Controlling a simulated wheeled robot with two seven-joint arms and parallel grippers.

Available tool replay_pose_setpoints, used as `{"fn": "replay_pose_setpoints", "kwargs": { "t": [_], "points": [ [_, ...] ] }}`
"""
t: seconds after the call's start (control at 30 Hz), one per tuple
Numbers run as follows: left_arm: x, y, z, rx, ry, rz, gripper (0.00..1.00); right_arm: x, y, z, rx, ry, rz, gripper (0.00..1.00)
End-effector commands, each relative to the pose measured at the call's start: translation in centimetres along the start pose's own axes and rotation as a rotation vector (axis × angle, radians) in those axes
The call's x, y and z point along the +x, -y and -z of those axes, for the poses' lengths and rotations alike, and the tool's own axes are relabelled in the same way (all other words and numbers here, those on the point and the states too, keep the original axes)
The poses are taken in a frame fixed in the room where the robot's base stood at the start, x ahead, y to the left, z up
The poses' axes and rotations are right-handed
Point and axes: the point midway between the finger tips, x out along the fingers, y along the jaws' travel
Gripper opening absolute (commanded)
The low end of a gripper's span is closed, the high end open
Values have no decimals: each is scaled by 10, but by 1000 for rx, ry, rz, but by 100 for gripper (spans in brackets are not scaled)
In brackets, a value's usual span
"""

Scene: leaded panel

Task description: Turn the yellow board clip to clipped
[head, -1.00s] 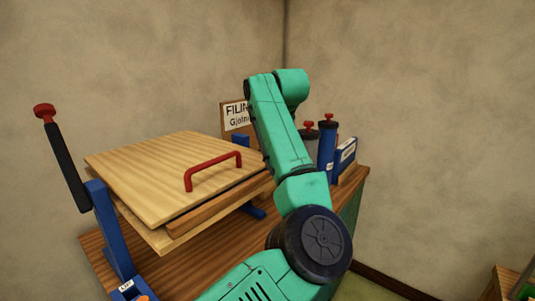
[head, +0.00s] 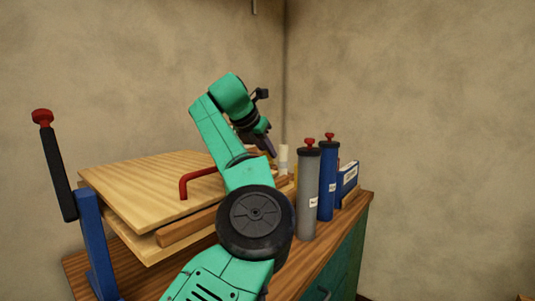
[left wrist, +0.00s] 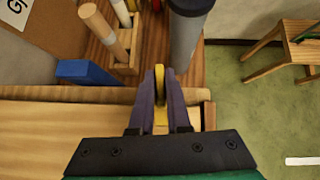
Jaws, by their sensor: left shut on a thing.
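The yellow board clip (left wrist: 161,105) stands between the two dark fingers of my left gripper (left wrist: 160,82) in the left wrist view. The fingers are shut on it. In the head view my left gripper (head: 266,143) points down at the right back edge of the wooden boards, and the clip is mostly hidden there. The upper wooden board (head: 140,178) has a red handle (head: 186,184), partly covered by my arm. I cannot read the clip's exact angle. My right gripper is in neither view.
A grey canister (head: 307,195) and a blue canister (head: 327,180) with red knobs stand right of the boards. A blue box (head: 348,178) is beside them. A blue post with a black, red-topped lever (head: 58,170) stands at left. A wooden stool (left wrist: 290,50) is off to the side.

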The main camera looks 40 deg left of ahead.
Motion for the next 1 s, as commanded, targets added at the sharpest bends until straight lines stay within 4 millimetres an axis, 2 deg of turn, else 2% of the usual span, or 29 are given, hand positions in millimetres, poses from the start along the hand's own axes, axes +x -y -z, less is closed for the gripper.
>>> {"fn": "replay_pose_setpoints", "kwargs": {
  "t": [0.3, 0.77, 0.8, 0.83, 0.87, 1.0],
  "points": [
    [-1, 0, -1, 74, 2, 71, 0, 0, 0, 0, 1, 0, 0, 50],
    [0, 0, -1, 84, 1, 80, 0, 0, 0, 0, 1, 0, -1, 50],
    [0, 0, -1, 84, 1, 80, 26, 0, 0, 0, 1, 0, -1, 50],
    [0, 0, 0, 83, 1, 80, 38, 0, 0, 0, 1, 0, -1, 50],
    [0, 0, 0, 83, 0, 80, 45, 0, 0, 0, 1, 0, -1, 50],
    [0, 0, 0, 82, 0, 80, 45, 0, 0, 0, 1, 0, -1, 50]
  ]
}}
